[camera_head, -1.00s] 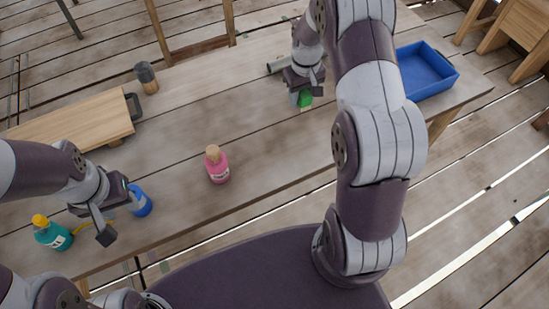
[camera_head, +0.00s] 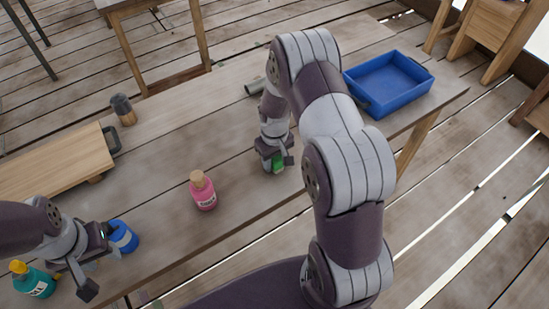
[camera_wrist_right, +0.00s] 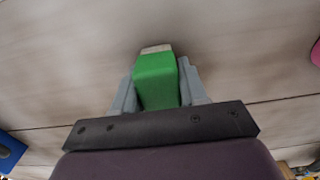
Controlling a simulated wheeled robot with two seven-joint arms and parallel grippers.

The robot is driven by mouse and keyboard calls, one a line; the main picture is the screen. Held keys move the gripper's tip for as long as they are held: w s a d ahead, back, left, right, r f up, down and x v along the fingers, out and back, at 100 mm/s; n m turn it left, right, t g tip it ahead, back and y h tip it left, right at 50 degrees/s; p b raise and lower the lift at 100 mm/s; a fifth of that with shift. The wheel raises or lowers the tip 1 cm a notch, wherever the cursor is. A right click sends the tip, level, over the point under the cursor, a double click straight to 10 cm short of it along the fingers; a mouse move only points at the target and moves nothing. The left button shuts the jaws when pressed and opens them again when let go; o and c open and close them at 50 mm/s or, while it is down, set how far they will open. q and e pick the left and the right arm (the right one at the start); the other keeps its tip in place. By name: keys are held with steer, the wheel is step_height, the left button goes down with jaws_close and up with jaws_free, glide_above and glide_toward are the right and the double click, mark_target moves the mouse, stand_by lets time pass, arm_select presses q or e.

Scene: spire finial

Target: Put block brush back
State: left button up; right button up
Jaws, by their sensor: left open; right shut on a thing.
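My right gripper (camera_head: 275,164) is shut on a green block (camera_head: 279,161), which I take to be the block brush, near the middle of the table. In the right wrist view the green block (camera_wrist_right: 156,77) sits between the two grey fingers (camera_wrist_right: 157,88), with a pale beige end pointing away. Whether it touches the table I cannot tell. My left gripper (camera_head: 97,262) is open at the lower left, close beside a blue bottle (camera_head: 123,237); whether they touch is unclear. A blue tray (camera_head: 388,82) stands empty at the table's right end.
A pink bottle (camera_head: 204,192) stands left of my right gripper. A teal bottle (camera_head: 34,281) stands at the lower left. A wooden board (camera_head: 55,162), a dark jar (camera_head: 123,109) and a grey cylinder (camera_head: 256,87) lie further back. The table is clear between the right gripper and the tray.

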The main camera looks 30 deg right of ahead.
steer(key=shift+f, duration=0.1)
steer(key=shift+f, duration=0.15)
steer(key=o, duration=1.1)
step_height(320, 180, up, 12)
steer(key=shift+f+b, duration=0.1)
steer(key=shift+b, duration=0.25)
steer(key=shift+m+t, duration=0.3)
steer(key=shift+t, duration=0.4)
steer(key=s+a+r, duration=0.1)
steer(key=s+a, duration=0.1)
steer(key=s, duration=0.2)
steer(key=s+a+r, duration=0.1)
steer(key=s+a, duration=0.2)
steer(key=s, duration=0.2)
steer(key=s+a+r, duration=0.2)
steer(key=s+a, duration=0.1)
steer(key=s, duration=0.1)
steer(key=shift+s+a, duration=0.1)
steer(key=shift+s, duration=0.15)
